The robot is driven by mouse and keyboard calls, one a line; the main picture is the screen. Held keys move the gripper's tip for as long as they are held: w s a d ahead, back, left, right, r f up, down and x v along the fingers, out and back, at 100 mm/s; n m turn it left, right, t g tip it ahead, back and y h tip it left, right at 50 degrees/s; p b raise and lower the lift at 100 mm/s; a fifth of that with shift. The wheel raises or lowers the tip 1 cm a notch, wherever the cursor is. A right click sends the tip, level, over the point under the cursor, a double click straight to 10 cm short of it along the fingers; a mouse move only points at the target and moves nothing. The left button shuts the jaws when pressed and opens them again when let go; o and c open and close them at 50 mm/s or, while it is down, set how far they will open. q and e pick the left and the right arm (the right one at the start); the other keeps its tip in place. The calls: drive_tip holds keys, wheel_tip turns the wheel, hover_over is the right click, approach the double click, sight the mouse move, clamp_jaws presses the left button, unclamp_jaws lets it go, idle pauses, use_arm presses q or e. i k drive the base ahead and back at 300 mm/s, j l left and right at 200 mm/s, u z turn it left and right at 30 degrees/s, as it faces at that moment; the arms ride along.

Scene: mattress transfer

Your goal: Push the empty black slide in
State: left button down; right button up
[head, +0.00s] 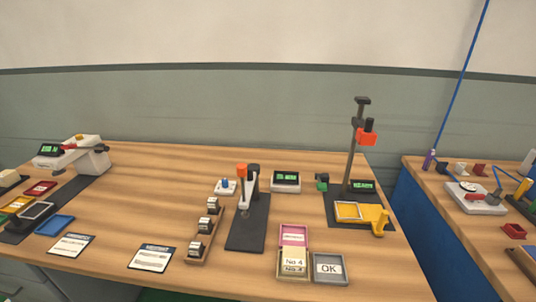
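At the far left, a light grey machine (92,158) with a small green-lit display (49,149) stands at the back of a long black base (75,192). On the front part of that base lies a dark-rimmed, light-centred frame (37,211), which looks empty. It may be the black slide, but I cannot tell for sure. It sits apart from the machine, toward the front of the table. Neither of my grippers shows in the head view.
A blue tray (55,225) and red (40,188) and yellow (18,204) trays lie beside the base. Cards (152,257), a stamp rack (200,248), a press (247,215), boxes (330,268) and a tall stand (352,150) occupy the wooden table. Its left middle is clear.

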sight(22, 222)
drive_tip(key=u, duration=1.7)
